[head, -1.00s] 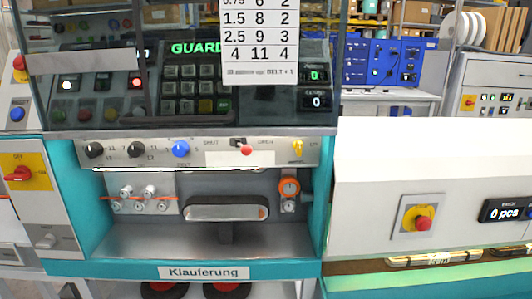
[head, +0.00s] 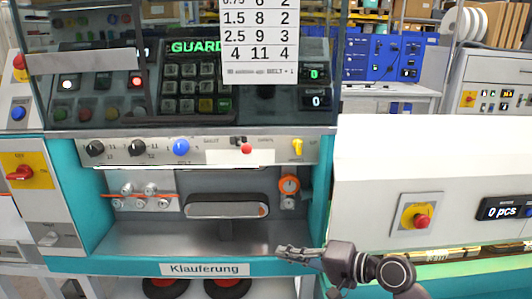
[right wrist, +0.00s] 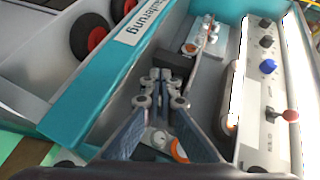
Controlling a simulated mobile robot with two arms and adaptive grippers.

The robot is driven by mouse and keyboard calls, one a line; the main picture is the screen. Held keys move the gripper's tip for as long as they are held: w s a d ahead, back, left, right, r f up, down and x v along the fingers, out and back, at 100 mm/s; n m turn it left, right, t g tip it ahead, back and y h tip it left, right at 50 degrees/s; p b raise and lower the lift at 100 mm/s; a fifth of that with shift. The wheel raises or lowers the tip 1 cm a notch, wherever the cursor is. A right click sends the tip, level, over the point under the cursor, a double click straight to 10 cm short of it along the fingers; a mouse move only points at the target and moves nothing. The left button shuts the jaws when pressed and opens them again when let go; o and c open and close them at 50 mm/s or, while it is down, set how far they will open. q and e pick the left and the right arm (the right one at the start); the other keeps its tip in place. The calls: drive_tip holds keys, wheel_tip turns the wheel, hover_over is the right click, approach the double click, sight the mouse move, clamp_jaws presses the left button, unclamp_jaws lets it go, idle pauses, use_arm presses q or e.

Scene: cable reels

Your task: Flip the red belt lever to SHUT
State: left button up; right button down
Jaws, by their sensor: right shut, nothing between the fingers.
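The red belt lever (head: 246,149) is a small red knob on a dark pivot, on the pale panel strip between the SHUT and OPEN labels. In the head view its knob points down toward the viewer, near the middle. It also shows in the right wrist view (right wrist: 290,115) at the right. My right gripper (head: 280,251) is in front of the machine's lower front edge, below and to the right of the lever, well apart from it. Its fingers are shut and empty; they also show in the right wrist view (right wrist: 161,80). My left gripper is not in view.
Black knobs (head: 95,148), a blue knob (head: 181,147) and a yellow switch (head: 297,147) share the lever's panel. A glass guard with a paper chart (head: 259,45) is above. A recessed bay with an orange-ringed gauge (head: 289,185) lies below. A red stop button (head: 421,221) is right.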

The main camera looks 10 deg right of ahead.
sight(247, 149)
drive_tip(key=w+d+r+m+t+y, duration=0.1)
drive_tip(key=d+r+y, duration=0.1)
drive_tip(key=r, duration=0.9)
drive_tip(key=w+d+r+m+t+y, duration=0.1)
drive_tip(key=d+r+m+y, duration=0.1)
drive_tip(key=r, duration=0.9)
drive_tip(key=shift+w+r+t, duration=0.15)
drive_tip(key=shift+r+t, duration=0.2)
drive_tip(key=shift+t, duration=0.05)
drive_tip(key=p+x, duration=0.3)
drive_tip(key=x, duration=0.7)
drive_tip(key=shift+p, duration=0.4)
